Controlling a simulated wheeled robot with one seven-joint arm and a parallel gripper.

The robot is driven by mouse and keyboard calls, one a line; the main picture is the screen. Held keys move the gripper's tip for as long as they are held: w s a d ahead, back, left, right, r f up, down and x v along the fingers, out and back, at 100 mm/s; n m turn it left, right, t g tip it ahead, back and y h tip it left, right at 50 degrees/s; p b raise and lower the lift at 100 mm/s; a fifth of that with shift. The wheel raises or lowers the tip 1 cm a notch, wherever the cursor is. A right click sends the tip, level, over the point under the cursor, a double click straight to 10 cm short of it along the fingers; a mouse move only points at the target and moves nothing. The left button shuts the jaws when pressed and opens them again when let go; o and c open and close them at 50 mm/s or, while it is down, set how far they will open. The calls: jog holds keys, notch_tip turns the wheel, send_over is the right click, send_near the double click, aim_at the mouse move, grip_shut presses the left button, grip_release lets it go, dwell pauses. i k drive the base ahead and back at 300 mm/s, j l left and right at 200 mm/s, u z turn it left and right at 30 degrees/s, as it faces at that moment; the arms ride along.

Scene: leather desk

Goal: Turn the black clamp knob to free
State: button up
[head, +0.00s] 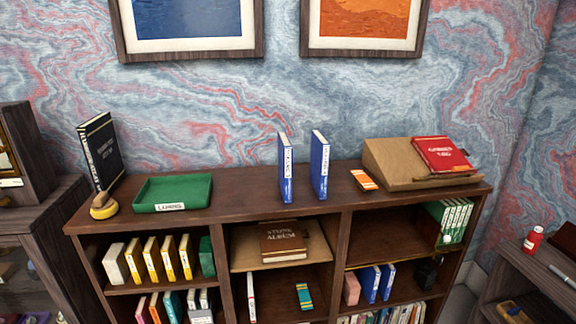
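No part that I can clearly identify as a black clamp knob shows in the head view. A small black object (427,272) stands in the lower right compartment of the bookcase, dark against the shadow; I cannot tell whether it is a clamp or has a knob. My gripper is not in view.
The wooden bookcase (240,229) bears a green tray (172,193), a black book (101,152), two blue books (285,168) and a slanted stand (385,163) with a red book (440,154). A brown album (282,238) lies in the middle compartment. Other furniture flanks both sides.

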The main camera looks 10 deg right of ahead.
aim_at(439, 258)
jog(key=z, duration=1.3)
